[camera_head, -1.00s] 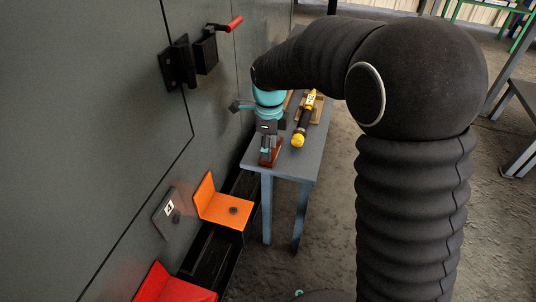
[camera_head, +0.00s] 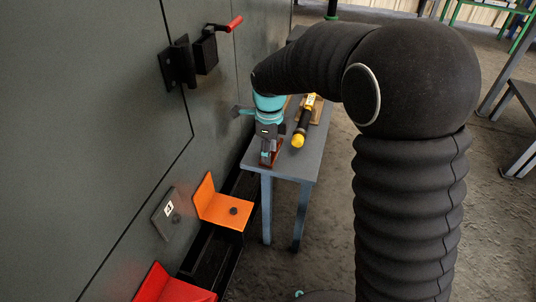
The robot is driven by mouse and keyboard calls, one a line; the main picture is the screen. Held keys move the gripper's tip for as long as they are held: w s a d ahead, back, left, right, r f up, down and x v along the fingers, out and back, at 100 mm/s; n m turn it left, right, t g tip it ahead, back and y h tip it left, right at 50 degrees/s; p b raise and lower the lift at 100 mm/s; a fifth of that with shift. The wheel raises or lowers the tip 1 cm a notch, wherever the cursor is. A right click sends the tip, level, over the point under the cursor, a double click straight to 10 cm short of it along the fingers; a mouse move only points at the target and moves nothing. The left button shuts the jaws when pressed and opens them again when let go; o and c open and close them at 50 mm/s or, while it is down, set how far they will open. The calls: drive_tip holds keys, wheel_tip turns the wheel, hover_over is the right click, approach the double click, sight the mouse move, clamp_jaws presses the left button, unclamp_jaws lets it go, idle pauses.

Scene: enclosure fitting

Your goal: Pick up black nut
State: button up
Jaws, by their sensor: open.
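A small black nut-like piece (camera_head: 234,210) sits on the flat part of the orange bracket (camera_head: 212,203) at the lower left. Another small dark round piece (camera_head: 176,218) shows on the grey plate with a white label (camera_head: 163,213); I cannot tell which of the two is the black nut. My gripper (camera_head: 267,156) is up and to the right of both, over the near left corner of the grey table, at a reddish-brown block (camera_head: 270,161). It is open, and its fingertips are small and partly hidden; I see no nut between them.
The grey table (camera_head: 310,160) carries a black and yellow tool (camera_head: 303,125) on a wooden holder. The dark cabinet wall (camera_head: 90,120) with a red-handled latch (camera_head: 222,28) closes off the left. A red bracket (camera_head: 170,288) is at the bottom. Floor right of the table is clear.

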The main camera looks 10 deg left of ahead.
drive_tip(key=c, duration=0.8)
drive_tip(key=shift+r, duration=0.1)
drive_tip(key=shift+r, duration=0.5)
drive_tip(key=shift+c, duration=0.2)
wheel_tip(320, 180, up, 4)
drive_tip(key=shift+d, duration=0.15)
drive_tip(key=w+d+r+p, duration=0.1)
drive_tip(key=d+r+p, duration=0.2)
drive_tip(key=d+r, duration=0.6)
drive_tip(key=shift+d+r+p, duration=0.2)
drive_tip(key=shift+d+p, duration=0.1)
drive_tip(key=shift+d, duration=0.85)
